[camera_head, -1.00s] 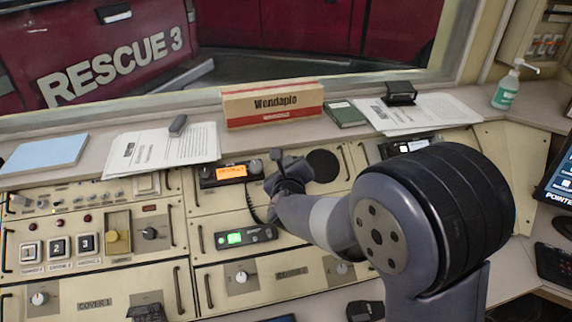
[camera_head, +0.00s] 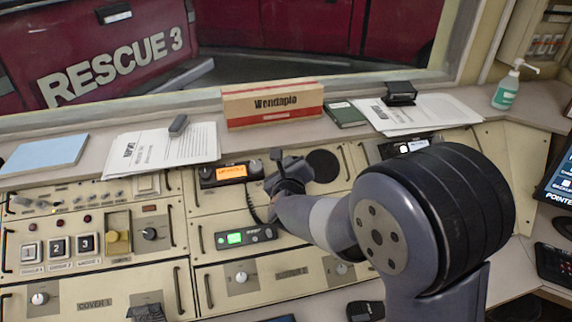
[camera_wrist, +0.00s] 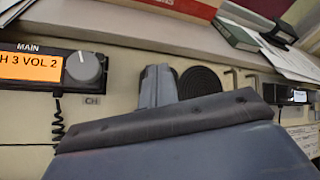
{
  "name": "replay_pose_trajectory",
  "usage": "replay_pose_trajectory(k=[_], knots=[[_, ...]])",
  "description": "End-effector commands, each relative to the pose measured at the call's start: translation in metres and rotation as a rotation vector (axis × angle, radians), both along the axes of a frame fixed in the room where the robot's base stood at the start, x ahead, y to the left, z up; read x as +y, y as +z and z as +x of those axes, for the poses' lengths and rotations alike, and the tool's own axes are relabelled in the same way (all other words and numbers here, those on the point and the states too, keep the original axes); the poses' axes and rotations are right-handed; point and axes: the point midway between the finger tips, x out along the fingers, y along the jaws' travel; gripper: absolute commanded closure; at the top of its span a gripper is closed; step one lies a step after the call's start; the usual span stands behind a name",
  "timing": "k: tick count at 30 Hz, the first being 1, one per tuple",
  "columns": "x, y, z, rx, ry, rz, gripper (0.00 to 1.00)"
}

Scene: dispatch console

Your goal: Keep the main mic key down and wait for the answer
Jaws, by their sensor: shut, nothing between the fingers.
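The main radio (camera_head: 231,172) is set in the console, with a lit orange display. In the wrist view, the main radio (camera_wrist: 45,68) is labelled MAIN, reads "H 3 VOL 2" where not cut off, and has a grey knob. A black coiled cord (camera_wrist: 58,122) hangs below it; the cord also shows in the head view (camera_head: 251,206). My gripper (camera_head: 278,160) is just right of this radio, low over the panel. Its fingers (camera_wrist: 157,86) look shut, with nothing seen between them.
A second radio (camera_head: 246,237) with a green display sits below. A round black speaker grille (camera_head: 323,166) is to the right, and another radio (camera_head: 408,147) is farther right. Papers (camera_head: 160,150) and a Wendaplo box (camera_head: 272,104) lie on the ledge behind.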

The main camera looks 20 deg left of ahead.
Motion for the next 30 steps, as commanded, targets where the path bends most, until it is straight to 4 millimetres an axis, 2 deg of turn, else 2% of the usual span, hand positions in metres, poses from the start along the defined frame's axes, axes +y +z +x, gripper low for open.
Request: replay_pose_trajectory(k=[30], knots=[[0.0024,-0.0067,0.004,0.0,0.0,0.0,1.0]])
